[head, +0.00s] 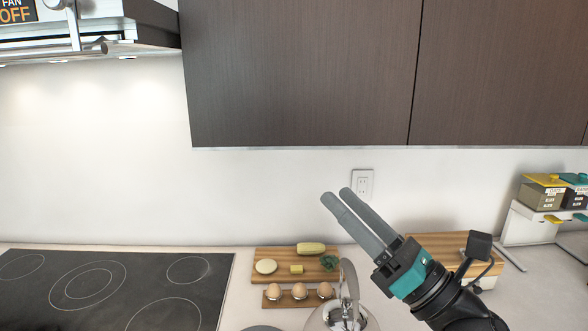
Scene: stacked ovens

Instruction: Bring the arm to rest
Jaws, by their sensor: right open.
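My right gripper (337,197) is raised above the counter at the lower right, with its arm coming in from the bottom right. Its two long grey fingers point up and to the left. The fingers are a little apart, with nothing between them. The fingertips show against the white wall, below and left of the wall outlet. The gripper is apart from the cabinets above. My left gripper is not in view.
A black cooktop (110,290) lies at the left under a range hood (85,30). A cutting board (262,257) with food, an egg holder (272,302) and a kettle (345,315) stand near my right gripper. Dark cabinets (300,70) hang above. Small containers (540,195) stand at the right.

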